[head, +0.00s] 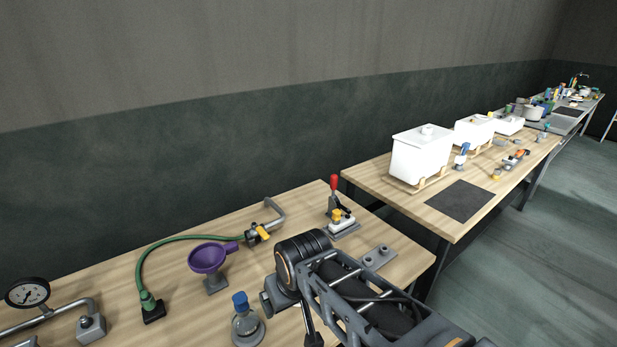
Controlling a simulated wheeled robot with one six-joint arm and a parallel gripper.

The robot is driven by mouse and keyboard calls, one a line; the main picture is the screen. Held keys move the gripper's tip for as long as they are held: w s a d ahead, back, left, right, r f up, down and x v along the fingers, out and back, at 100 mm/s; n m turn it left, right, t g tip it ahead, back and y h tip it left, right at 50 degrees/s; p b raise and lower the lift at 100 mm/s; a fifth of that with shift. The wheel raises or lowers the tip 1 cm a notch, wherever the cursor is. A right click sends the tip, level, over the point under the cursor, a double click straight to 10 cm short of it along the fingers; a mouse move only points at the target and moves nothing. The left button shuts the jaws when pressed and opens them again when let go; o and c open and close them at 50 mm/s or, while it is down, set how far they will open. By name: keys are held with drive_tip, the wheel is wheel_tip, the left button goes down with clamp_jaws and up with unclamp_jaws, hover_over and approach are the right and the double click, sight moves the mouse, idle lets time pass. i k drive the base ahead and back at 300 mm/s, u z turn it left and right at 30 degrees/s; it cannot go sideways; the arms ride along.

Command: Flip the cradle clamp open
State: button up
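A toggle clamp with a red handle (334,184) stands at the back right of the near bench in the head view; it looks like the cradle clamp. Its handle points up, nearly upright. Below it a pale block with a yellow part (337,215) sits on a dark base plate. The clamp is small here, and I cannot tell whether its arm presses on the block. My arm crosses the bench in front and to the left of the clamp, apart from it in the picture. My gripper's fingertips do not show.
On the near bench are a purple funnel (207,258), a green hose (165,246), a yellow-handled valve (262,232), a blue-capped flask (246,325), a gauge (28,293) and a grey block with knobs (377,257). A second bench (470,228) with white boxes stands beyond a gap.

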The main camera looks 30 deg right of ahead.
sight(334, 177)
drive_tip(key=u, duration=2.4)
drive_tip(key=k, duration=1.05)
drive_tip(key=z, duration=2.05)
drive_tip(key=i, duration=0.5)
drive_tip(key=u, duration=0.15)
